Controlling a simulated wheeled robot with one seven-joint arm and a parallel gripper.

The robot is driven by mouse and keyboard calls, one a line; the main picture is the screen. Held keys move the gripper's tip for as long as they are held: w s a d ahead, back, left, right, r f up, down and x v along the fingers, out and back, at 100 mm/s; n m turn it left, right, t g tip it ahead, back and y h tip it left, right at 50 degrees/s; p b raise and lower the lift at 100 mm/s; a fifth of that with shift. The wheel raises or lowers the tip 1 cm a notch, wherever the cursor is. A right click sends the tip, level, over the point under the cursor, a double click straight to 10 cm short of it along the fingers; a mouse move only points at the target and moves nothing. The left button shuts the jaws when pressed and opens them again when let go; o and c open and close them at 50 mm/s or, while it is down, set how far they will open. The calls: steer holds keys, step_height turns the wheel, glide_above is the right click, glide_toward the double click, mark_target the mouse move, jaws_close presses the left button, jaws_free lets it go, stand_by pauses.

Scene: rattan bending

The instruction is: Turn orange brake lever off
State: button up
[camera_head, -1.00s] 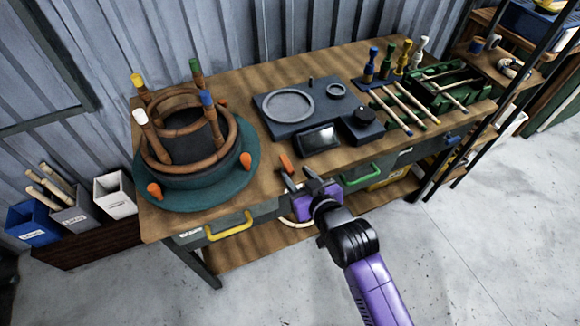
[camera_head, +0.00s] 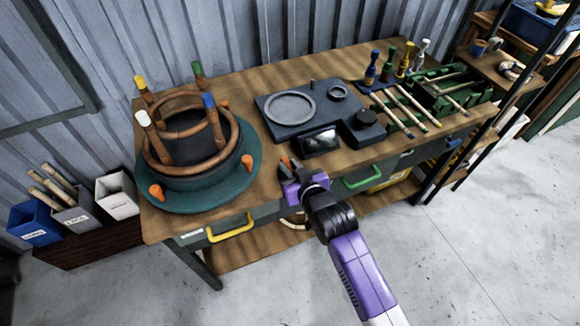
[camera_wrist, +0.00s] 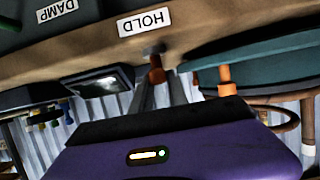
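The orange brake lever (camera_head: 285,161) stands near the front edge of the workbench, partly hidden by my gripper (camera_head: 290,168) in the head view. In the wrist view, the lever (camera_wrist: 156,71) shows below a white "HOLD" label (camera_wrist: 144,20) on the bench edge. My gripper (camera_wrist: 158,90) has its two grey fingers on either side of the lever. A small gap shows between each finger and the lever, so the gripper looks open around it.
A teal turntable (camera_head: 200,199) with orange pegs and a rattan frame stands to the left. A dark device with a screen (camera_head: 318,141) is behind the lever. Yellow (camera_head: 230,228) and green (camera_head: 362,175) drawer handles project from the bench front.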

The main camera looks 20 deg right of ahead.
jaws_close()
